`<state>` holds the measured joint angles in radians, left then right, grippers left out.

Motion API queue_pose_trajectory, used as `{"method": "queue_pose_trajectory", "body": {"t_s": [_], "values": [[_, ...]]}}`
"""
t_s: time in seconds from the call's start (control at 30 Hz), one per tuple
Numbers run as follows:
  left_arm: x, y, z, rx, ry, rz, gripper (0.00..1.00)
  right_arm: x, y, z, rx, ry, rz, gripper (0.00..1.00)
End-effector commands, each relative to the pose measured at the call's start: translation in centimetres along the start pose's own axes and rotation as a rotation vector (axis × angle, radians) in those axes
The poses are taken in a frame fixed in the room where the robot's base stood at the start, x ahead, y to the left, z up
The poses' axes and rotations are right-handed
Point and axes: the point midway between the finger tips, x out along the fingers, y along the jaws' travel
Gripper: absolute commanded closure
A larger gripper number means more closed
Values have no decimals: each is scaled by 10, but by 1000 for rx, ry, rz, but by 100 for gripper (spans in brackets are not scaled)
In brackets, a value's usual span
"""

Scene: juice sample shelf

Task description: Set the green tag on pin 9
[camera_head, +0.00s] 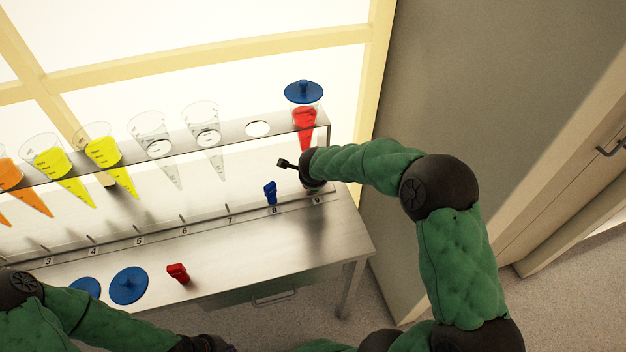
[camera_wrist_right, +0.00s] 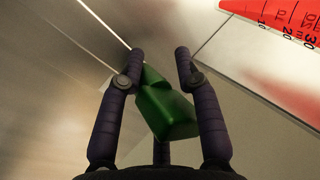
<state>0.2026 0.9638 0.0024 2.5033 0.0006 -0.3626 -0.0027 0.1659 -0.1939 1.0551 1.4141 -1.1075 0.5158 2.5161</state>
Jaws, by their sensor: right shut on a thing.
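The green tag (camera_wrist_right: 168,112) shows in the right wrist view between the fingers of my right gripper (camera_wrist_right: 160,53), which is shut on it. The tag is tilted, with its narrow end toward the fingertips. In the head view my right gripper (camera_head: 308,168) is in front of the shelf's right end, above the number 9 label (camera_head: 317,200). The tag and pin 9 are hidden there by my wrist, so I cannot tell how far apart they are. My left gripper (camera_head: 203,343) is at the bottom edge, and its fingers are not clear.
A blue tag (camera_head: 270,192) hangs at pin 8. A red tag (camera_head: 178,273) and blue lids (camera_head: 128,286) are on the bench (camera_head: 240,250). A red-filled cone (camera_head: 305,118) under a blue lid (camera_head: 303,91) stands in the rack just above my right wrist.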

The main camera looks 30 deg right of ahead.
Motion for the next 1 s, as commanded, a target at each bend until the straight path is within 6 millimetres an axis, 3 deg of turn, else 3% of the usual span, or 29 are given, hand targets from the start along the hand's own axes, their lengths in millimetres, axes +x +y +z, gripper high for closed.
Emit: {"method": "queue_pose_trajectory", "body": {"t_s": [0.8,0.83,0.9,1.0], "values": [[0,0,0,0,0,0,100,8,6,1,1,0,-7,100],[0,0,0,0,0,0,100,8,6,1,1,0,-7,61],[0,0,0,0,0,0,100,8,6,1,1,0,-6,41],[0,0,0,0,0,0,100,8,7,1,0,-1,-4,39]]}}
